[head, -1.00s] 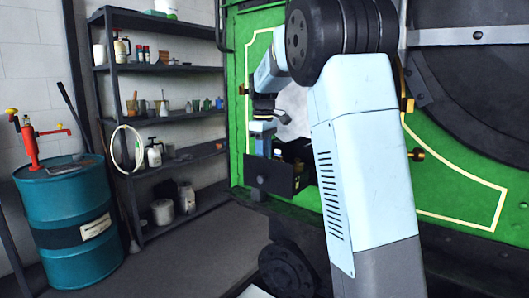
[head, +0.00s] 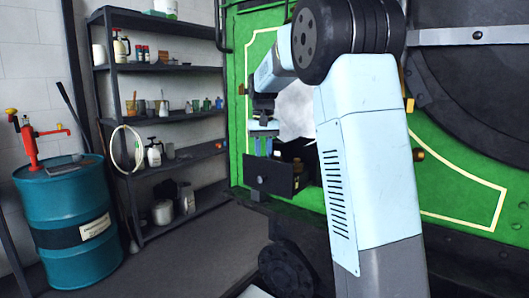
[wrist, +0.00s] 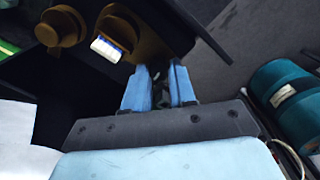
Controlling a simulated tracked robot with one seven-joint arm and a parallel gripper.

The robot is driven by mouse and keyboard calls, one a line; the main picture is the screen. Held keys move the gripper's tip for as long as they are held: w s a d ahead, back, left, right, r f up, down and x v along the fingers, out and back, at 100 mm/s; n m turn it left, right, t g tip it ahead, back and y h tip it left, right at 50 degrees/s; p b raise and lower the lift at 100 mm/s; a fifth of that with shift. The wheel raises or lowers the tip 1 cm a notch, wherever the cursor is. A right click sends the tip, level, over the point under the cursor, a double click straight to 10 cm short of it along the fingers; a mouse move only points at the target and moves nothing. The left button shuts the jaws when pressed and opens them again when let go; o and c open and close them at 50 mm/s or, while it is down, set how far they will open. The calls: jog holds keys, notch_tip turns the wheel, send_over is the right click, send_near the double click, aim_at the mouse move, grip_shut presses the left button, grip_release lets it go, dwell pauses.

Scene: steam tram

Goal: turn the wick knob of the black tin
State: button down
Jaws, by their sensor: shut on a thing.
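My gripper (head: 263,147) points down over an open black box on the green engine side in the head view. In the wrist view its two blue fingers (wrist: 159,88) stand a little apart, closed on a small, dark brownish piece (wrist: 157,73) that appears to be the wick knob. The fingers and shadow hide most of it. Brown, round-topped items (wrist: 60,27) lie beyond the fingers in the dark box; one bears a white-and-blue piece (wrist: 107,48). I cannot tell which part is the black tin.
The black box (head: 268,180) has a round knob on its front. A teal drum (head: 70,235) with a red pump stands at the left. A dark shelf rack (head: 165,67) holds cans and bottles. The floor between drum and engine is clear.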

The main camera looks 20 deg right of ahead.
jog(key=shift+m, duration=0.5)
jog(key=c, duration=0.9)
grip_release()
notch_tip(320, 180, up, 14)
jog(key=shift+f, duration=0.1)
